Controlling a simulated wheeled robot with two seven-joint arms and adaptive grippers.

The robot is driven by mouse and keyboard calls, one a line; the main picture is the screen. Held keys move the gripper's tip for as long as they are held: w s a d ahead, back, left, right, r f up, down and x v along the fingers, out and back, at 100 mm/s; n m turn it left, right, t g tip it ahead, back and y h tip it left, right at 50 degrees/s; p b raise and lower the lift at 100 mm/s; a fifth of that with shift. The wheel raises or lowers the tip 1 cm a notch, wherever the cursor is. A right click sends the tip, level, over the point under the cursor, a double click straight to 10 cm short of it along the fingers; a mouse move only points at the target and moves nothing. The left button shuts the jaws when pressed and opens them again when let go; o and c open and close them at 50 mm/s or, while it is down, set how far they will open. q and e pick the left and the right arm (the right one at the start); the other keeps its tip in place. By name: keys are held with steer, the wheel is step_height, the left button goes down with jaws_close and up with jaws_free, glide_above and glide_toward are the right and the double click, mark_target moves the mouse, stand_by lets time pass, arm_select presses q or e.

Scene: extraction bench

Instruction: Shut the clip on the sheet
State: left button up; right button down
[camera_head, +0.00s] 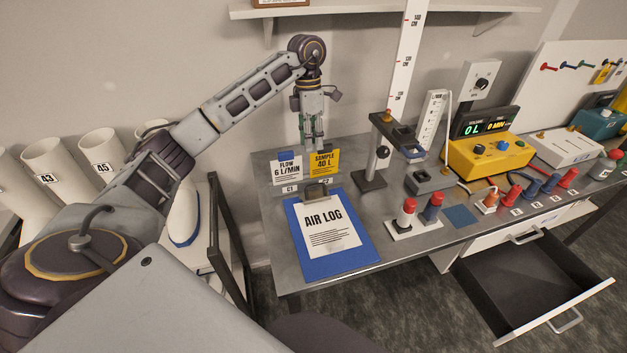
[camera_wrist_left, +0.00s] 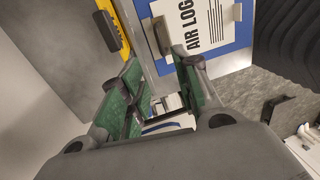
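The blue clipboard (camera_head: 361,256) lies on the grey bench near its left end, holding the white AIR LOG sheet (camera_head: 326,230). The clip (camera_head: 316,192) sits at the sheet's top edge; I cannot tell how far its jaw is raised. My left gripper (camera_head: 312,146) points down above the back of the bench, behind the clip and over the two cards. In the left wrist view its green fingers (camera_wrist_left: 158,88) are apart with nothing between them. The sheet (camera_wrist_left: 203,22) and the board (camera_wrist_left: 244,33) show beyond them. My right gripper is not in view.
A clamp stand (camera_head: 372,178) and red and blue plugs (camera_head: 408,212) stand to the right. An open drawer (camera_head: 535,285) juts out at front right.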

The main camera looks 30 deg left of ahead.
arm_select(q)
steer(key=shift+f, duration=0.15)
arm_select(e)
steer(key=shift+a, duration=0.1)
